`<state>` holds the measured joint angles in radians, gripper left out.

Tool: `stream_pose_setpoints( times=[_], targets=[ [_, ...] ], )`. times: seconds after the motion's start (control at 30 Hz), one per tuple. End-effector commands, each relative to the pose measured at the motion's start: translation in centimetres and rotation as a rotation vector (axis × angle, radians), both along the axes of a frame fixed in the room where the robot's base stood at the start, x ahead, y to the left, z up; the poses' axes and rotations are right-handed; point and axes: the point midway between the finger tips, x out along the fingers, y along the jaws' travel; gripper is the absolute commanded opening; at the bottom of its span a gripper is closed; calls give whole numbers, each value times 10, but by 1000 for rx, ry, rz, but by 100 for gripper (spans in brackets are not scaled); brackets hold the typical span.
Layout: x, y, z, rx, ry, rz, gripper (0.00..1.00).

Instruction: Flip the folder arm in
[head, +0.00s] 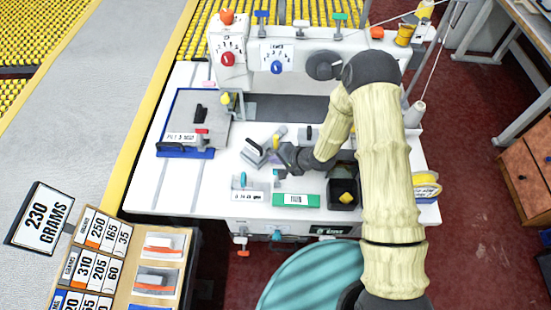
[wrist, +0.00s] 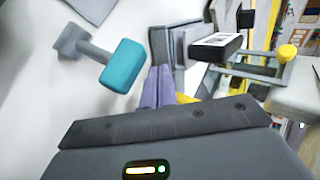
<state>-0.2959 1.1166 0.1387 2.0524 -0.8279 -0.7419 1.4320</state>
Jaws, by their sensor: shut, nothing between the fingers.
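What looks like the folder arm, a grey metal piece with a dark, white-labelled grip (head: 254,148), sits on the white machine bed left of my gripper. The labelled grip also shows in the wrist view (wrist: 214,44), ahead and to the right of my fingers. My gripper (head: 279,150) is low over the bed, its dark body pointing left. In the wrist view its two lilac fingers (wrist: 159,86) are together with nothing between them. They look close to the grey metal, but I cannot tell whether they touch it.
A teal-headed lever (wrist: 122,66) stands left of my fingers in the wrist view. A green labelled block (head: 296,200) and a dark bin (head: 343,193) lie in front. A blue-edged grey plate (head: 190,125) is at left, and the machine head (head: 290,55) is behind.

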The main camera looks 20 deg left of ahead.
Motion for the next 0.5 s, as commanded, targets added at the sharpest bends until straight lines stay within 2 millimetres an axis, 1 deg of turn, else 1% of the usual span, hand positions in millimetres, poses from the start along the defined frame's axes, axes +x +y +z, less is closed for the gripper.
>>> stream_pose_setpoints(
  times=[0.03,0.17,0.4,0.5],
  targets=[
    [-1,-3,7,0,1,-1,0],
    [-4,-15,21,1,1,-3,0],
    [-16,-37,49,1,1,9,0],
    [-20,-45,58,1,2,13,0]
  ],
)
